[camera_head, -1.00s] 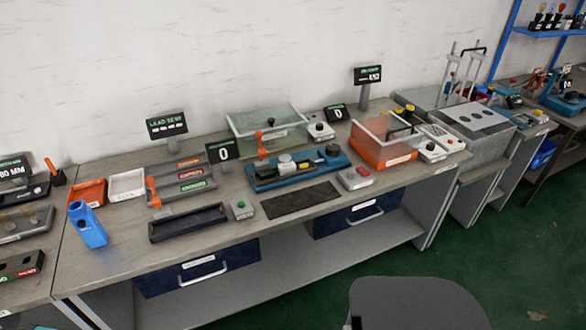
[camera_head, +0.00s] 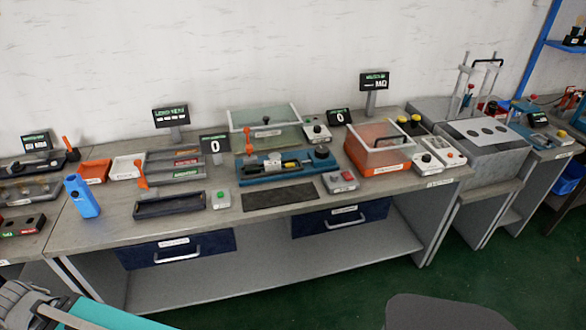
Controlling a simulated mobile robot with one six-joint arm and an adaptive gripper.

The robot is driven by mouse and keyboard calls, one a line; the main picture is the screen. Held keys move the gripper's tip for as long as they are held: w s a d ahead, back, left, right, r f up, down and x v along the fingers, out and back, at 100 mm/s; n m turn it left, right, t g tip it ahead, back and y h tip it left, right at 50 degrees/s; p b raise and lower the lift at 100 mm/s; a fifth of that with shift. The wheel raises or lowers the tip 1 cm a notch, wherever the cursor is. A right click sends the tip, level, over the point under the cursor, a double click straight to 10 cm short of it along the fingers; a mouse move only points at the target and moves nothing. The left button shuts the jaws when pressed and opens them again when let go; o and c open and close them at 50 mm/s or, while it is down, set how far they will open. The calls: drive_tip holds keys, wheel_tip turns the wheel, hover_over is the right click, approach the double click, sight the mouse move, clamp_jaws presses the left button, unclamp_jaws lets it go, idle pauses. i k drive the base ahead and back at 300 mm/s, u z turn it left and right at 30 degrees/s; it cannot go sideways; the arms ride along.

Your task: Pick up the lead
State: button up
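I cannot make out a lead for certain in this view. A blue fixture (camera_head: 250,178) with black and grey parts and a small yellow piece stands mid-bench. An empty-looking dark long tray (camera_head: 170,208) lies near the front edge. A labelled rack (camera_head: 160,170) with an orange lever stands behind it. A teal and grey part of my arm (camera_head: 95,316) shows at the lower left corner, in front of and below the bench. No gripper fingertips can be seen.
A blue upright holder (camera_head: 84,196) and red bin (camera_head: 96,171) stand at left. A clear-lidded orange box (camera_head: 377,158) stands at right. A dark mat (camera_head: 280,197) lies at the front. A dark grey rounded object (camera_head: 435,313) rises in the foreground.

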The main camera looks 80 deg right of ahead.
sight(270, 166)
drive_tip(key=k, duration=1.55)
drive_tip(key=z, duration=1.95)
drive_tip(key=i, duration=0.75)
drive_tip(key=z, duration=0.1)
